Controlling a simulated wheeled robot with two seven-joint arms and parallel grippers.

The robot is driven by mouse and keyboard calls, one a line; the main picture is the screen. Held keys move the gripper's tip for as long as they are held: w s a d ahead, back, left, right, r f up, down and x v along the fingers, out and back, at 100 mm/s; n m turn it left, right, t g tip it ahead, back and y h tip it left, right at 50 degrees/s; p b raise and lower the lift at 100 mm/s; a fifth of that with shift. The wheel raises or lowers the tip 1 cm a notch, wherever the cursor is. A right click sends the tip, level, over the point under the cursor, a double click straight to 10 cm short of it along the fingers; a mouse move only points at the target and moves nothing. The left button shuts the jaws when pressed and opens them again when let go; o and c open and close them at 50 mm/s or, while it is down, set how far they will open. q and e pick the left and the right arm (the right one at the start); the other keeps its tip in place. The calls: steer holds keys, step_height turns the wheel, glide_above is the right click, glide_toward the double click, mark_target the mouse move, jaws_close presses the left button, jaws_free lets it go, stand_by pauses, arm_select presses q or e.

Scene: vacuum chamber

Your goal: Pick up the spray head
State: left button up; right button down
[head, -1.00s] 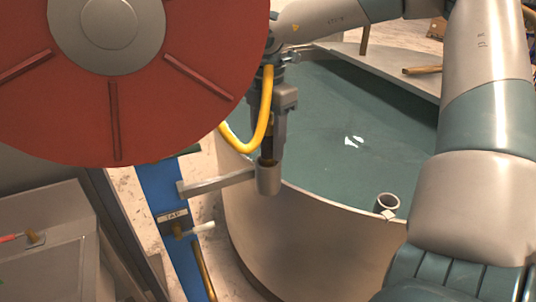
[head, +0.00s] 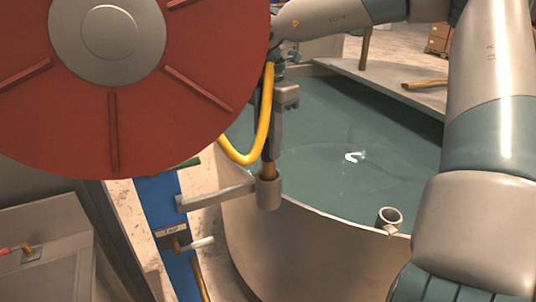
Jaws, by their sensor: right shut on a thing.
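The spray head (head: 268,168) shows as a short brass-brown piece at the mouth of a grey cup holder (head: 269,193). Its lower end is at or inside the cup; I cannot tell how deep. A yellow hose (head: 264,125) loops down beside it on the left. My right gripper (head: 274,140) points down from above and is shut on the spray head, just over the cup. Its fingers hide most of the upper part. My left gripper is not in view.
A big red reel (head: 112,120) blocks the upper left. Behind the holder is a round tank (head: 300,245) with green liquid and a small pipe (head: 389,219) at its rim. A blue post with a tap (head: 174,242) stands at lower left.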

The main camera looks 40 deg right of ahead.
step_height(320, 180, up, 16)
steer(key=b, duration=0.4)
steer(key=shift+f, duration=0.2)
step_height(320, 180, up, 9)
steer(key=shift+r, duration=0.2)
